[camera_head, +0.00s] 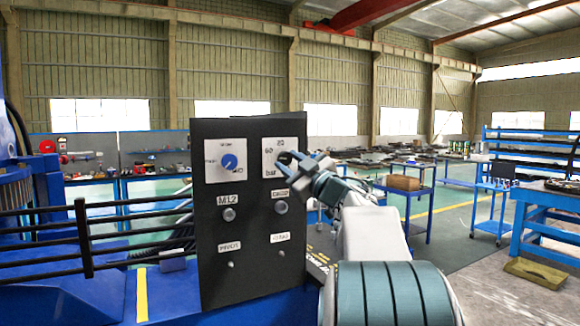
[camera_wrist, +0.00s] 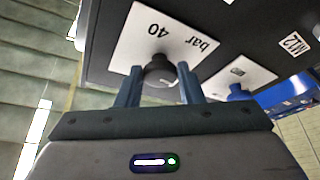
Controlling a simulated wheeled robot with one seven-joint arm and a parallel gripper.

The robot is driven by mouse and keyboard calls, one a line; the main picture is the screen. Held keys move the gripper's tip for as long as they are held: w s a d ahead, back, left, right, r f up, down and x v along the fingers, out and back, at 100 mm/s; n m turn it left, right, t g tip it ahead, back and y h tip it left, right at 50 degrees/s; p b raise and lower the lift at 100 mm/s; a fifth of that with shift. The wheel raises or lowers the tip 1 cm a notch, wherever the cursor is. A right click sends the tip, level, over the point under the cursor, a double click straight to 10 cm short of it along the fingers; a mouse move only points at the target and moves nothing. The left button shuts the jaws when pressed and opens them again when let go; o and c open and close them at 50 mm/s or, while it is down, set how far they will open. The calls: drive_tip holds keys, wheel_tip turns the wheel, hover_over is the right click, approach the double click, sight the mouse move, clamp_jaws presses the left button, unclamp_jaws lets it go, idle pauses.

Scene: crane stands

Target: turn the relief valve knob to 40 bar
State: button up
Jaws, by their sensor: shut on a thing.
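The relief valve knob (camera_wrist: 160,70) is a dark round knob on a white plate (camera_wrist: 128,38) marked "40" and "bar" in the wrist view. In the head view the same plate (camera_head: 270,146) is at the upper right of a black panel (camera_head: 210,275), with the knob mostly hidden by the fingers. My gripper (camera_head: 296,160) reaches the knob from the right. In the wrist view the two blue fingers of my gripper (camera_wrist: 160,78) are on either side of the knob, shut on it. A light mark shows on the knob, but its exact reading is unclear.
A blue knob (camera_head: 229,161) on another white plate sits left on the panel. Buttons (camera_head: 281,207) and small switches (camera_head: 231,265) are below. Black rails (camera_head: 85,235) stand to the left. Blue workbenches (camera_head: 545,215) stand well behind on the right.

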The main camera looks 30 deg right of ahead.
drive_tip(key=n+g+y, duration=0.1)
drive_tip(key=n, duration=0.4)
drive_tip(key=shift+d+r+n+g+y+p, duration=0.2)
drive_tip(key=shift+n+g+y+p, duration=0.1)
drive_tip(key=shift+g+y+p, duration=0.1)
drive_tip(key=shift+n+g+p, duration=0.35)
drive_tip(key=shift+n+g, duration=0.35)
drive_tip(key=shift+n, duration=1)
drive_tip(key=o, duration=1)
drive_tip(key=b+v, duration=0.3)
drive_tip(key=v, duration=1)
drive_tip(key=shift+s+d+b, duration=0.25)
drive_tip(key=shift+s+b, duration=0.1)
